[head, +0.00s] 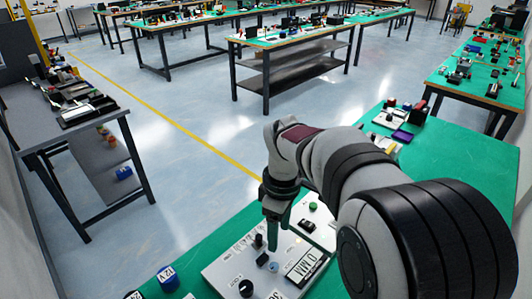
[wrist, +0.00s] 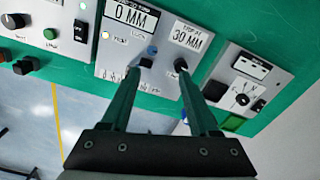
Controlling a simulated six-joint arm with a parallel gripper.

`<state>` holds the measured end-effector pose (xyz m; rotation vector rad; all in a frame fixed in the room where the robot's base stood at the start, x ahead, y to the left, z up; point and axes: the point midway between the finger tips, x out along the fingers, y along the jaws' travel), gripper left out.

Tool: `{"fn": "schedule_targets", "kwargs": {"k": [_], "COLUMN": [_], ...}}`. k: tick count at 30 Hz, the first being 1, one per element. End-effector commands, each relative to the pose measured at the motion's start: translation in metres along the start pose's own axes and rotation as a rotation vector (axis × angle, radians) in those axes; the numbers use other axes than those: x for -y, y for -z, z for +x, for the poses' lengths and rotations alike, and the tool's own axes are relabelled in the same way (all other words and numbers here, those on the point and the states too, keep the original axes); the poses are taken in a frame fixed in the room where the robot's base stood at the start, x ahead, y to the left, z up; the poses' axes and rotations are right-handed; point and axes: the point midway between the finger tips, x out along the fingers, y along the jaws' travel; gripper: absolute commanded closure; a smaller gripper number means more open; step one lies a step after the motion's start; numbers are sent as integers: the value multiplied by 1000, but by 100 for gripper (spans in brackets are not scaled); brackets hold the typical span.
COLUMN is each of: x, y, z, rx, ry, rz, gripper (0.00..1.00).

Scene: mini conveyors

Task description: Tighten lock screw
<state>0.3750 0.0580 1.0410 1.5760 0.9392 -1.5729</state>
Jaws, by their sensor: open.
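A light grey panel (wrist: 107,65) lies on the green bench top, with a "0 MM" display (wrist: 133,15) and a "STOP AT 30 MM" label (wrist: 187,37). It carries a small blue knob (wrist: 152,50), a black block (wrist: 147,63) and a black round knob (wrist: 181,65). I cannot tell for sure which part is the lock screw. In the head view my gripper (head: 272,246) points down over the panel (head: 225,268), close to the blue knob (head: 273,267).
A second panel (wrist: 240,70) with a dial and switch stands to the right in the wrist view, and another (wrist: 60,50) with a green button to the left. Blue "12 V" blocks (head: 168,278) sit at the bench's left. Green bench top (head: 470,165) is clear at the right.

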Motion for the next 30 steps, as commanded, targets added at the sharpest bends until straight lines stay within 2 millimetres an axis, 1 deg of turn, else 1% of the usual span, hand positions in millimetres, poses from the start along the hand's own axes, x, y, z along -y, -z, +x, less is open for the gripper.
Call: {"fn": "schedule_targets", "kwargs": {"k": [1,3,6,8,11,18,21,25,27,30], "x": [-9,-15,-17,-16,-16,-16,-16,-17,-17,-17], "y": [9,15,16,15,14,13,13,14,14,14], "z": [7,11,13,18,39,112,137,158,164,168], "rx": [6,9,9,10,12,13,12,9,9,9], "ry": [-3,-8,-10,-8,-5,-5,-6,-8,-9,-9], "rz": [-75,-141,-156,-154,-153,-151,-150,-149,-149,-149], "gripper": [39,39,39,39,39,39,39,39,39,39]}}
